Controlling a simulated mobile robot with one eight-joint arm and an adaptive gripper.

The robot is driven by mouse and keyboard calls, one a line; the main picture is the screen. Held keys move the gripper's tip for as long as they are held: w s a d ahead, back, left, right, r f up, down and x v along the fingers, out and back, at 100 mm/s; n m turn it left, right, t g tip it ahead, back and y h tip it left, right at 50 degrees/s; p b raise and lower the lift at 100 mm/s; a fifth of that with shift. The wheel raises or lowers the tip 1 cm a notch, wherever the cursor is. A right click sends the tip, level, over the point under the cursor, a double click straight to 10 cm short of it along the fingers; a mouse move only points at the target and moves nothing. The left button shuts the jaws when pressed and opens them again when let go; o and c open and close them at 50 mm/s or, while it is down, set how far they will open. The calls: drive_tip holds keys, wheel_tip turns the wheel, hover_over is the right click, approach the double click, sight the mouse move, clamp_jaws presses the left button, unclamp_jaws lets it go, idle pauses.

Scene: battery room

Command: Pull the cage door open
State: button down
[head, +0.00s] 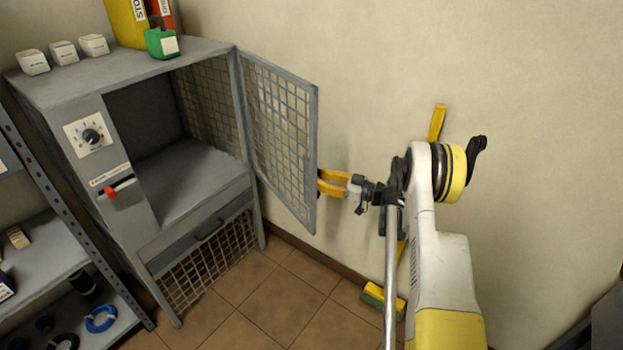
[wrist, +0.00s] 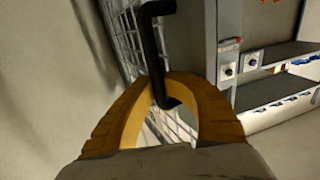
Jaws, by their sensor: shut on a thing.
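The cage door (head: 280,122) is a grey-framed wire mesh panel hinged on the right side of the grey cabinet. It stands swung wide open, out from the cabinet front. My gripper (head: 322,182) is at the door's free edge, with its yellow fingers reaching it from the right. In the wrist view, the yellow fingers (wrist: 162,95) are closed around the lower end of a black bar handle (wrist: 153,45). The door mesh (wrist: 128,35) shows behind the handle there. The handle is hidden in the head view.
The open cabinet (head: 185,185) has an empty shelf, a dial (head: 91,135) and a red lever (head: 111,192). A shelf rack (head: 60,260) is at left.

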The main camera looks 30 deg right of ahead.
drive_tip(key=shift+d+f, duration=0.1)
drive_tip(key=shift+d, duration=0.3)
drive_tip(key=c, duration=1.4)
unclamp_jaws()
drive_tip(key=v, duration=1.2)
